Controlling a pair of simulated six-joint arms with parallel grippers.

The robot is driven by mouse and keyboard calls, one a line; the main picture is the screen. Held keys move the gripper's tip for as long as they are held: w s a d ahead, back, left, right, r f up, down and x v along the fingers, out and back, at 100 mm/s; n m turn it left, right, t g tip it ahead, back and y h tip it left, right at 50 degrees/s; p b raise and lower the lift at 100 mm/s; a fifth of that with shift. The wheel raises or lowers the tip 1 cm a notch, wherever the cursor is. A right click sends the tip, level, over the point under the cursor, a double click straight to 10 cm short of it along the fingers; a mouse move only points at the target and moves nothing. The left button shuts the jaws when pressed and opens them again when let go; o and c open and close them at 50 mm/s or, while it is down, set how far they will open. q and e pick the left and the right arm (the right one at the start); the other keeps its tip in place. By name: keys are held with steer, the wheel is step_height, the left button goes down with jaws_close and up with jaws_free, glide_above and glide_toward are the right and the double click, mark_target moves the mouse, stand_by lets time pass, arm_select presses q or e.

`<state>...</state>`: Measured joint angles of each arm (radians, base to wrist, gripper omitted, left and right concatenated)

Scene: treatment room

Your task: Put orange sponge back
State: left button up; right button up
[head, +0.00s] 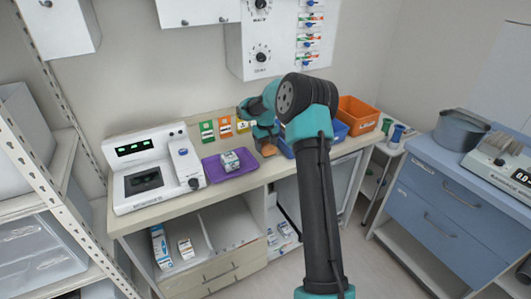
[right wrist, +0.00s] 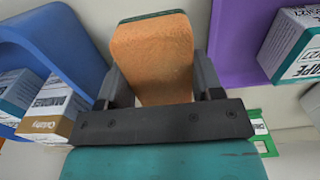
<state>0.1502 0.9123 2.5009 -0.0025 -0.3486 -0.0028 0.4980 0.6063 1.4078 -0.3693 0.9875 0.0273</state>
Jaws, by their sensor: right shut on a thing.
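The orange sponge (right wrist: 152,58) has a dark green layer along one end. My right gripper (right wrist: 158,85) is shut on it, with one dark finger on each side. In the head view the sponge (head: 268,150) shows small below my right gripper (head: 266,138), above the counter between the purple tray and the blue bin. Whether it touches the counter I cannot tell. My left gripper is not in view.
The purple tray (head: 211,173) holds a small box (head: 230,161). The blue bin (right wrist: 62,35) holds boxes, and an orange bin (head: 357,113) stands further right. Coloured cards (head: 224,126) stand at the wall. A white device (head: 146,170) stands at the left.

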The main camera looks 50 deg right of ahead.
mark_target(265, 144)
steer(key=shift+f, duration=1.7)
steer(key=shift+f, duration=0.2)
steer(key=o, duration=1)
steer(key=shift+r, duration=0.15)
step_height(265, 144, up, 12)
steer(key=shift+r, duration=0.1)
